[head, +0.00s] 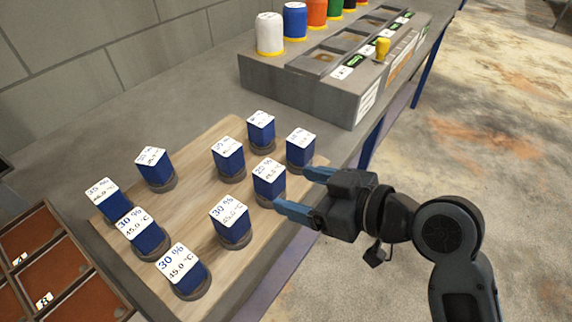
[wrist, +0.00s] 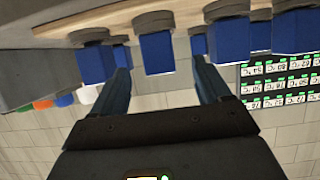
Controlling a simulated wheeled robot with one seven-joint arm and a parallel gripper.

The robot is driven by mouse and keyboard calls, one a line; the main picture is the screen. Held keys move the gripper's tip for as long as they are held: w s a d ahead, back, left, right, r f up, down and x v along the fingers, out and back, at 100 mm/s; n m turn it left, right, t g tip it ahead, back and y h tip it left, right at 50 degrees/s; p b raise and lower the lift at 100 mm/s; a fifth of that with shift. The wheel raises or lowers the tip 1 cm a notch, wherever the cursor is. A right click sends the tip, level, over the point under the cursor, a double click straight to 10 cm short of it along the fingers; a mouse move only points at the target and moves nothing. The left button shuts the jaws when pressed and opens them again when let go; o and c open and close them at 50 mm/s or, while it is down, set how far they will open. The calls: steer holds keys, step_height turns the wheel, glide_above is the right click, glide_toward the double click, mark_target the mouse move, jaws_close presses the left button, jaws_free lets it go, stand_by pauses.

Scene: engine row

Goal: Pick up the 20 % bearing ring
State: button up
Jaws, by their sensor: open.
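Several blue blocks with white printed top labels, each on a dark round base, stand on a wooden board (head: 190,165). The nearer labels, such as on the front block (head: 184,275), read 30 % and 45.0 °C. The label of the block nearest my gripper (head: 269,184) looks like 20 %, but is too small to be sure. My gripper (head: 294,189) is open at the board's right edge, its fingers pointing at that block. In the wrist view a blue block (wrist: 156,54) shows ahead between the fingers (wrist: 160,78). No separate bearing ring is distinguishable.
Another blue block (head: 300,150) stands close beyond the far finger. A grey rack (head: 300,88) with coloured spools (head: 270,34) and a yellow knob (head: 382,47) stands behind. A tray with reddish compartments (head: 40,265) is at lower left. Floor to the right is clear.

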mark_target(280, 182)
steer(key=shift+w+a+r, duration=0.15)
steer(key=shift+w+a, duration=0.1)
steer(key=shift+w, duration=0.1)
steer(key=shift+w+a, duration=0.2)
steer(key=shift+a, duration=0.05)
steer(key=shift+f+p+x, duration=0.15)
steer(key=shift+p+x, duration=0.25)
steer(key=shift+x, duration=1.3)
steer(key=shift+f+p+x, duration=0.15)
steer(key=shift+p+x, duration=0.2)
steer(key=shift+x, duration=1.35)
steer(key=shift+d, duration=0.15)
steer(key=c, duration=1.4)
steer(key=shift+r, duration=0.1)
